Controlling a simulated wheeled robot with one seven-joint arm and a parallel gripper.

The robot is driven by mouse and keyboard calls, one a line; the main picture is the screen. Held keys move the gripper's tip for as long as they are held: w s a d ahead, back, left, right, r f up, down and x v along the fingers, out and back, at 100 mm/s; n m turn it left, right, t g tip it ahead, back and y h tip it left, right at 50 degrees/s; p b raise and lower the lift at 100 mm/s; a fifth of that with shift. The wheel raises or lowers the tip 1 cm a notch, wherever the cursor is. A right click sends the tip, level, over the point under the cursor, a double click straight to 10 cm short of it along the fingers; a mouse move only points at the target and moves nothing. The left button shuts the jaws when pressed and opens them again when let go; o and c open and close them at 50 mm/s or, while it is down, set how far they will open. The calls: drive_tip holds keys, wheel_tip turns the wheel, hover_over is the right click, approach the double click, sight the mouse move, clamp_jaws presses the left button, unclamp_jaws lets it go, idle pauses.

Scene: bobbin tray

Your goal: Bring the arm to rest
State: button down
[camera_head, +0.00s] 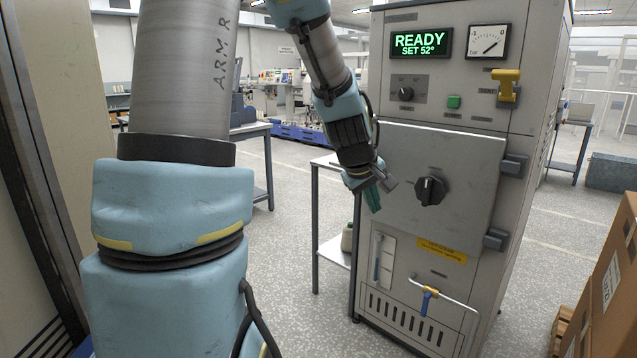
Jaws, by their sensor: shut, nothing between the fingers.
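My arm (178,220) rises large at the left of the head view, with blue and grey links. It bends over the top and comes down near the middle. My gripper (374,200) points downward in front of the left edge of a grey machine cabinet. It is shut and empty, with greenish fingertips. Whether it touches the cabinet cannot be told.
The grey cabinet (455,90) shows READY SET 52°. Its door (435,165) is closed and has a black knob (431,190). A side table (330,250) with a spool on its lower shelf stands left of it. Cardboard boxes (607,285) are at right; open floor lies between.

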drive_tip(key=s+a+f+m+g+y, duration=0.1)
drive_tip(key=s+a+f+m+g, duration=0.1)
drive_tip(key=s+a, duration=0.5)
drive_tip(key=s+a+f+m+g+y, duration=0.1)
drive_tip(key=s+a+f+m+y, duration=0.1)
drive_tip(key=s+a, duration=0.5)
drive_tip(key=a+f+m, duration=0.1)
drive_tip(key=a, duration=0.4)
drive_tip(key=shift+f+m+g+y, duration=0.3)
drive_tip(key=shift+m+g, duration=0.1)
